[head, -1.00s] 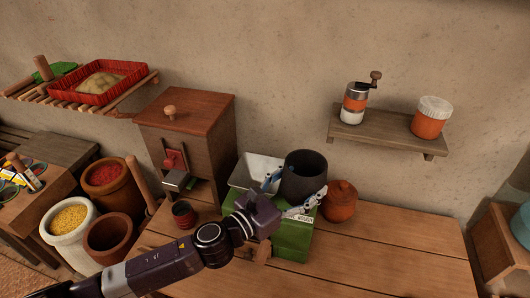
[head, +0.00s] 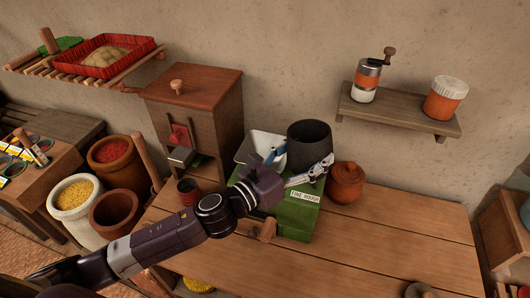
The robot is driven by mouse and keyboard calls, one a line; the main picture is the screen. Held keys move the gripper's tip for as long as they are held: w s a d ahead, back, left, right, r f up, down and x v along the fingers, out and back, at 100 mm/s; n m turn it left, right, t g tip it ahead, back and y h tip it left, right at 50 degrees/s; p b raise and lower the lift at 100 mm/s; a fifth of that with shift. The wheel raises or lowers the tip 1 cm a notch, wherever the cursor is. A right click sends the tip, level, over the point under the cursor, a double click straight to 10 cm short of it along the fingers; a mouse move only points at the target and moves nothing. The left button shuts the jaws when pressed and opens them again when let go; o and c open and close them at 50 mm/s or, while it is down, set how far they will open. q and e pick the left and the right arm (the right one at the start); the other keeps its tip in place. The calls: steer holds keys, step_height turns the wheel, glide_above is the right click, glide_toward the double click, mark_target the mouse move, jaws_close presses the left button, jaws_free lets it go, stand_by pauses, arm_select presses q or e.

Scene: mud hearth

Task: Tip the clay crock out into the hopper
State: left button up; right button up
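The clay crock (head: 310,143) is a dark grey, wide-mouthed pot. It is upright, above and behind the green mill (head: 292,222). The pale, open hopper (head: 251,146) is on top of the mill, just left of the crock, which overlaps its right side in the picture. My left gripper (head: 308,158) reaches over the mill with its fingers at the crock's two sides and appears shut on it. The crock's inside is dark, so I cannot see what it holds. My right gripper is not in view.
A lidded reddish pot (head: 345,184) stands close right of the mill. A wooden box mill (head: 195,105) and a small dark cup (head: 188,190) stand to the left. A wall shelf (head: 400,113) holds a hand grinder and a jar. The table's right part (head: 410,235) is mostly clear.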

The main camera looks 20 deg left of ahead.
mark_target(297, 140)
arm_select(q)
steer(key=shift+w+a+r+n+b, duration=0.15)
steer(key=shift+w+a+n+b, duration=0.25)
steer(key=shift+n+b, duration=0.6)
steer(key=shift+s+a+r+n+t+b, duration=0.15)
steer(key=shift+a+n+t+b, duration=0.25)
steer(key=shift+n+b, duration=0.4)
steer(key=shift+w+a+n+b, duration=0.25)
steer(key=shift+a+n+b, duration=0.05)
steer(key=shift+n+b, duration=0.2)
steer(key=shift+w+a+n+t+b, duration=0.2)
steer(key=shift+a+n+t+b, duration=0.15)
steer(key=shift+n, duration=0.15)
steer(key=shift+s+r+n, duration=0.15)
steer(key=shift+r+n, duration=0.35)
steer(key=shift+n, duration=0.1)
steer(key=shift+a+r+n+t+b, duration=0.1)
steer(key=shift+r+n+t+b, duration=0.2)
steer(key=shift+n, duration=0.3)
steer(key=shift+w+f+n+y+b, duration=0.2)
steer(key=shift+f+n+y+b, duration=0.15)
steer(key=shift+n+b, duration=0.2)
steer(key=shift+s+r+n, duration=0.1)
steer(key=shift+n, duration=0.15)
steer(key=shift+s, duration=0.1)
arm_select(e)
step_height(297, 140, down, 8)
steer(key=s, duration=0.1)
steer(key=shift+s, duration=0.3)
